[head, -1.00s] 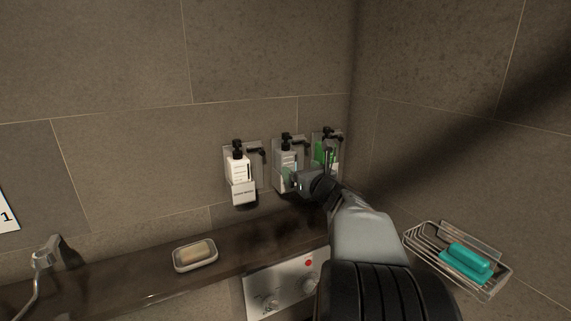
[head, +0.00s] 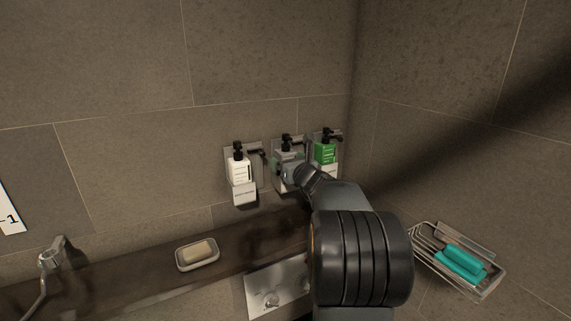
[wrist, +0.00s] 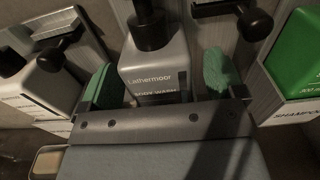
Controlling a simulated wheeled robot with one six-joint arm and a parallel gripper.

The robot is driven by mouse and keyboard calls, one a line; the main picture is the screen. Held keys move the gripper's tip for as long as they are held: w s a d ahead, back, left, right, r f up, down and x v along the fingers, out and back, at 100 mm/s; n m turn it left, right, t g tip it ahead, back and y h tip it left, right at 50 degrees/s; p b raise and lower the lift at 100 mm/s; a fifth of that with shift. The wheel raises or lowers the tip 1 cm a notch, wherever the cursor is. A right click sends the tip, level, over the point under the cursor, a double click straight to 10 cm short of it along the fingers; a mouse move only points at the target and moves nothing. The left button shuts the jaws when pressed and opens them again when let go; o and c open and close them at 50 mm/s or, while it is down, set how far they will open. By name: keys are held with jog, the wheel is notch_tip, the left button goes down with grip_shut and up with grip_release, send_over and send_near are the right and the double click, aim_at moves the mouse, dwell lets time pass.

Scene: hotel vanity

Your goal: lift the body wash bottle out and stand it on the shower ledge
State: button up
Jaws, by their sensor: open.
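The grey body wash bottle (head: 287,157) with a black pump is the middle of three wall-held bottles in the head view. In the wrist view the bottle (wrist: 155,65) is upright and its label reads body wash. My gripper (wrist: 161,78) is open, with one green-padded finger on each side of the bottle. Gaps show between the pads and the bottle. In the head view my gripper (head: 289,172) covers the bottle's lower part. The dark ledge (head: 125,286) runs along the wall below the bottles.
A white bottle (head: 239,170) hangs at the left and a green shampoo bottle (head: 325,152) at the right, both close to my gripper. Black holder arms (wrist: 254,22) project nearby. A soap dish (head: 197,264) sits on the ledge. A wire basket (head: 480,284) is at the right.

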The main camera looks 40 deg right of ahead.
aim_at(289, 138)
jog(key=c, duration=1.2)
jog(key=shift+r, duration=0.25)
notch_tip(289, 138, up, 7)
jog(key=shift+r+p, duration=0.1)
jog(key=shift+p, duration=0.45)
jog(key=s+b, duration=0.1)
jog(key=s, duration=0.5)
jog(key=s+a+b, duration=0.1)
jog(key=s, duration=0.5)
jog(key=s+a+b, duration=0.1)
jog(key=s+b, duration=0.1)
jog(key=s, duration=0.4)
jog(key=shift+a+f, duration=0.25)
jog(key=shift+f, duration=0.05)
